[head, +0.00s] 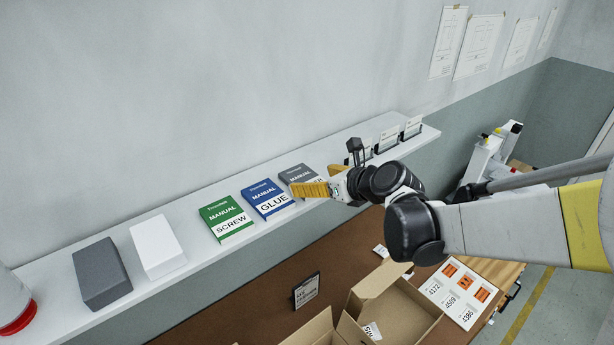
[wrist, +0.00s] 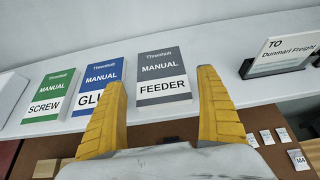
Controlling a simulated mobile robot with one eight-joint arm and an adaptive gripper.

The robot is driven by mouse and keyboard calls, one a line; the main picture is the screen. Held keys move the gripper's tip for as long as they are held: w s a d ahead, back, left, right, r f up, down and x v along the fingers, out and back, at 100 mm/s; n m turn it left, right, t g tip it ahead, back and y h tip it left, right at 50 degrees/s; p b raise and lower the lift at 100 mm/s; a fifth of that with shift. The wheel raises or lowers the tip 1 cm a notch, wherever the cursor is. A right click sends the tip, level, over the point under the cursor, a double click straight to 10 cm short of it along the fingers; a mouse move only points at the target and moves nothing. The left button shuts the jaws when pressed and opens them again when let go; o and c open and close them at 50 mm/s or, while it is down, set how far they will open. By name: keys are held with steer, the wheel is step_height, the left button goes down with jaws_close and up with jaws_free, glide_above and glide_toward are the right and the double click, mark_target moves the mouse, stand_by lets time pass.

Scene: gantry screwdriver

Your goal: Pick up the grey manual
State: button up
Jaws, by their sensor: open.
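The grey manual (wrist: 163,68), with a white band reading FEEDER, lies flat on the white shelf. In the head view the grey manual (head: 296,173) is partly hidden behind my gripper. My gripper (head: 312,189) is open and empty, with two yellow ribbed fingers. In the wrist view the fingertips of my gripper (wrist: 161,77) reach toward the shelf's front edge, one on each side of the grey manual's near end. I cannot tell how far above the manual they are. The left finger overlaps the blue manual (wrist: 98,80) in that view.
The blue GLUE manual (head: 267,198) and green SCREW manual (head: 226,217) lie left of the grey one on the shelf (head: 190,208). A white block (head: 157,246) and a dark grey block (head: 101,272) sit farther left. Card holders (head: 388,138) stand right. An open cardboard box (head: 392,295) is below.

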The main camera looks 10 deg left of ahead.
mark_target(303, 178)
steer(key=x, duration=0.4)
steer(key=shift+w+a+f, duration=0.15)
steer(key=shift+w+a, duration=0.1)
steer(key=shift+s, duration=0.1)
steer(key=c, duration=1)
